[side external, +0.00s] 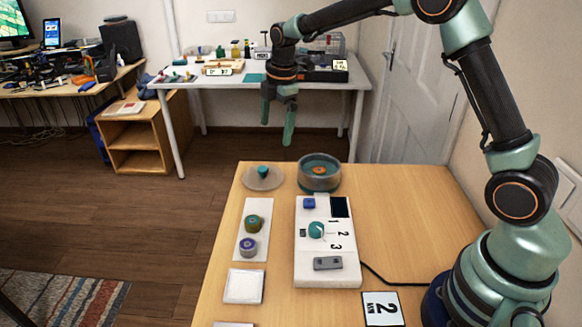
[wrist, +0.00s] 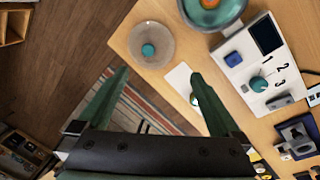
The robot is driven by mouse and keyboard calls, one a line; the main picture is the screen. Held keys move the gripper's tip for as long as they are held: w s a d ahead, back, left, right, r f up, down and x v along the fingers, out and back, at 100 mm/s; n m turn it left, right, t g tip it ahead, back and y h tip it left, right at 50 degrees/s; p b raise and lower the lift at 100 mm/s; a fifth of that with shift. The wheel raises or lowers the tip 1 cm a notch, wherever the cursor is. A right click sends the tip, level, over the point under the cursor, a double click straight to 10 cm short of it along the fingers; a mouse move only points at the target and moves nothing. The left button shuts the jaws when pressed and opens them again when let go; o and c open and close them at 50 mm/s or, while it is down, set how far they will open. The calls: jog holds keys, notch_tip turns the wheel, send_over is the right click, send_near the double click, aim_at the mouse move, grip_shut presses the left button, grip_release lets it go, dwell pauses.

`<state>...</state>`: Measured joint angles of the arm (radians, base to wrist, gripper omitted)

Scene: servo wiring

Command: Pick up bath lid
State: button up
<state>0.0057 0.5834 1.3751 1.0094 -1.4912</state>
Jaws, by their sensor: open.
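The bath lid (side external: 252,182) is a pale, see-through disc with a teal knob, lying flat on the wooden table near its far left corner. In the wrist view the lid (wrist: 163,36) is just beyond the fingertips, top centre. The bath (side external: 319,178) is a round grey-teal pot to the right of the lid, with something orange inside; it also shows at the top of the wrist view (wrist: 214,12). My gripper (side external: 277,118) is open and empty, raised above the lid's end of the table. Its two green fingers are spread in the wrist view (wrist: 160,76).
A white control panel (side external: 312,262) with a teal dial and numbers stands in front of the bath. A white tray (side external: 240,244) with two small round jars lies left of it. A white pad (side external: 243,286) is nearer.

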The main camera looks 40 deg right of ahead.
notch_tip(320, 180, down, 3)
jog(key=w+n, duration=0.2)
send_over(268, 179)
jog(key=f, duration=0.4)
jog(key=s+f, duration=0.1)
jog(key=f, duration=0.1)
jog(key=shift+d+f, duration=0.3)
jog(key=shift+f, duration=0.1)
jog(key=shift+w+a+f, duration=0.15)
jog(key=shift+a+f, duration=0.05)
jog(key=shift+f, duration=1.15)
jog(key=shift+w+a+f, duration=0.15)
jog(key=shift+f, duration=1.2)
jog(key=c, duration=1)
jog(key=shift+c, duration=0.2)
jog(key=shift+r, duration=0.15)
